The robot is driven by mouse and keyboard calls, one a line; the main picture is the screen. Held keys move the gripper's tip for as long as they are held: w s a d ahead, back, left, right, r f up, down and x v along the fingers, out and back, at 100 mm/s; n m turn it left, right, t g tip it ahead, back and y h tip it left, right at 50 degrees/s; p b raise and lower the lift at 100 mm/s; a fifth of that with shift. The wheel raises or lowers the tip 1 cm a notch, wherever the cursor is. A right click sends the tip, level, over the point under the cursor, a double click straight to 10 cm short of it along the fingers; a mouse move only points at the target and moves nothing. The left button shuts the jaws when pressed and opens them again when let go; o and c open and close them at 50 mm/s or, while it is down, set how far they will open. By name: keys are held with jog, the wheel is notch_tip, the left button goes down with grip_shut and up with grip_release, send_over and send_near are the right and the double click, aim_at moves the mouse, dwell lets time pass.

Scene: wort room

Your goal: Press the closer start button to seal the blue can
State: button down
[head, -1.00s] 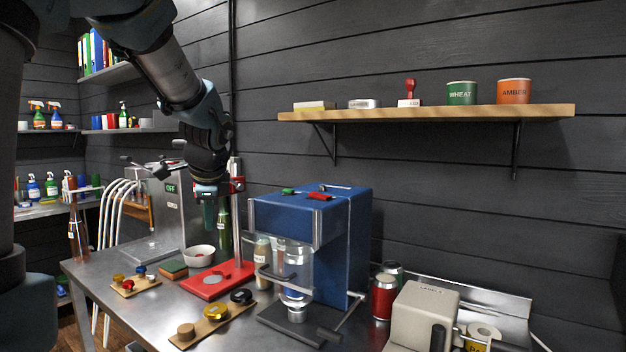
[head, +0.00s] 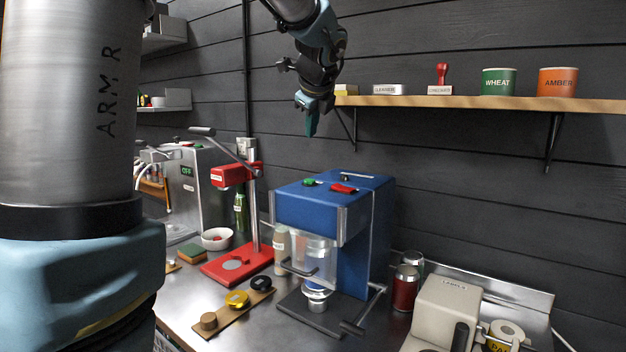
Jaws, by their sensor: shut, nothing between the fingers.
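The blue closer machine (head: 372,215) stands on the steel bench. On its top are a green button (head: 313,182) and a red button (head: 343,189); I cannot read any marking on them. My gripper (head: 311,128) is shut and empty. It points down in the air, in line above the green button in this view and apart from it.
A red lever stand (head: 258,220) is left of the closer. A board with caps (head: 210,330) lies in front. A red can (head: 405,288) and a label machine (head: 445,307) stand to the right. A wooden shelf (head: 430,101) with tins is on the wall behind.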

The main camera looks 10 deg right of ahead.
jog(key=shift+f, duration=0.1)
jog(key=b, duration=0.7)
send_over(311, 181)
notch_tip(311, 181, down, 7)
jog(key=shift+s+f, duration=0.1)
jog(key=shift+s, duration=0.05)
jog(key=shift+f+b, duration=0.55)
jog(key=shift+f, duration=0.2)
jog(key=shift+f, duration=0.15)
dwell(0.9)
jog(key=shift+f, duration=0.25)
jog(key=shift+f+b, duration=0.4)
dwell(0.6)
jog(key=shift+r, duration=0.1)
jog(key=shift+r+p, duration=0.75)
jog(key=shift+p, duration=0.15)
